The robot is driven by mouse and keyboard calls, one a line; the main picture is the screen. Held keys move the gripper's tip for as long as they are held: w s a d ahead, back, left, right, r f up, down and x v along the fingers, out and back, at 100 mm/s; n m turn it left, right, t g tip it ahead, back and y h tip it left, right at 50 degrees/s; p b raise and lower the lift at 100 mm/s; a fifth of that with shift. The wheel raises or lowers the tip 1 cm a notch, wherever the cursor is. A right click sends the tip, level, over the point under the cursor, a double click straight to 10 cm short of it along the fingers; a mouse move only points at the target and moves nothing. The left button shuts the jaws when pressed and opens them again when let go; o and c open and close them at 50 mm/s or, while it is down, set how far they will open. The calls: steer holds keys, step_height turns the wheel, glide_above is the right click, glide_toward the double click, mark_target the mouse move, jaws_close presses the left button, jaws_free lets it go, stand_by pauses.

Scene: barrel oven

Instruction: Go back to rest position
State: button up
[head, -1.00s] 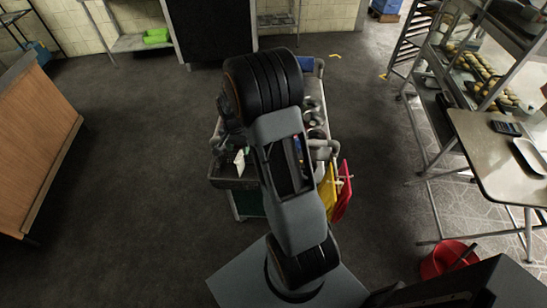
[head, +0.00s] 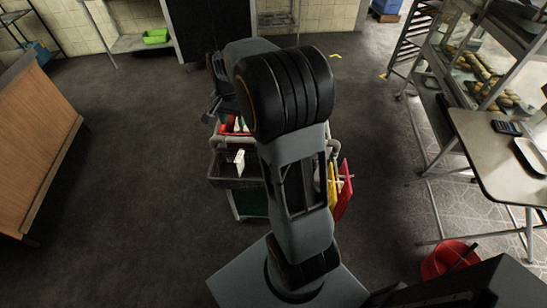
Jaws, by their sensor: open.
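My arm rises from the bottom centre of the head view, in front of a cleaning cart. My gripper (head: 213,108) shows at the upper left of the arm, beside the large black joint, over the cart's left side. It is open, and nothing shows between its fingers. Part of its wrist is hidden behind the arm.
The cart has a grey tray (head: 232,178) and yellow (head: 332,186) and red (head: 344,192) items on its right side. A wooden counter (head: 40,140) stands left, a table (head: 490,150) and bread racks right. A red bucket (head: 440,262) is at lower right. Open floor (head: 130,130) lies left of the cart.

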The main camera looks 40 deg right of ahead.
steer(key=shift+r, duration=0.7)
steer(key=s+a+r+n+t, duration=0.1)
steer(key=s+a+n+t, duration=0.1)
steer(key=s+a+n, duration=0.3)
steer(key=s+a+r+n+t, duration=0.2)
steer(key=s+a+n, duration=0.3)
steer(key=s, duration=0.6)
steer(key=shift+s+a+n, duration=0.2)
steer(key=shift+s+n, duration=0.2)
steer(key=shift+c, duration=0.6)
